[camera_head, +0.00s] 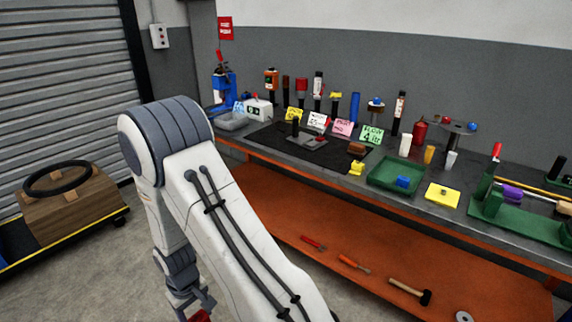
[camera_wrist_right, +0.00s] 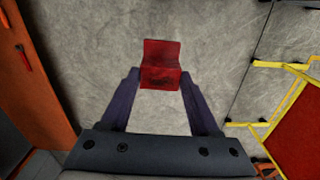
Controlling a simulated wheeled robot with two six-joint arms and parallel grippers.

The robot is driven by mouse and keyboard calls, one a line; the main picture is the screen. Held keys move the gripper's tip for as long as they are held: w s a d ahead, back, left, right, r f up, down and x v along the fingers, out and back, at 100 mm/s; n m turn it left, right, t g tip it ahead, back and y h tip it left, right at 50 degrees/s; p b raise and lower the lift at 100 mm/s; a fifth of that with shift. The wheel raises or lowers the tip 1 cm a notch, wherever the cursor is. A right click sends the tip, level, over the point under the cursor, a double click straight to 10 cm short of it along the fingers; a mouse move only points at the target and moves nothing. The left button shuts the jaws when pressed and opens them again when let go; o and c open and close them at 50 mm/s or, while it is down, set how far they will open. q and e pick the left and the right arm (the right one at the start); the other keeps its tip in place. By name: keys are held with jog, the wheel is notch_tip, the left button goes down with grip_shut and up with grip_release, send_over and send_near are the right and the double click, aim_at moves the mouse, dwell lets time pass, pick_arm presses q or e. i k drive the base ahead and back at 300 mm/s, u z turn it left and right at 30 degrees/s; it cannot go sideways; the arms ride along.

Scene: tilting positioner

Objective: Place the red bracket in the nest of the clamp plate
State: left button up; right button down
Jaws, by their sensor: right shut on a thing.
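My right gripper (camera_wrist_right: 160,80) is shut on the red bracket (camera_wrist_right: 161,62), an L-like piece held between its two fingertips over bare floor. In the head view, my right gripper (camera_head: 190,301) hangs low in front of the bench, with a bit of the red bracket (camera_head: 203,316) at the bottom edge. A grey plate with a black upright handle (camera_head: 300,138), which looks like the clamp plate, lies on the dark mat on the bench, well away from the gripper. Its nest is too small to make out. My left gripper is not in view.
The workbench (camera_head: 270,139) holds several bottles, coloured cards, a green tray (camera_head: 383,178) and a green fixture (camera_head: 530,222) at the right. Its orange lower shelf (camera_head: 290,215) carries hand tools. A cart with a wooden box (camera_head: 70,205) stands at the left. Open floor surrounds the gripper.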

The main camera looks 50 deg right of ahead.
aim_at(312, 144)
jog(key=u, duration=0.05)
jog(key=i, duration=1.15)
jog(key=z, duration=0.9)
jog(key=i, duration=0.75)
jog(key=z, duration=0.9)
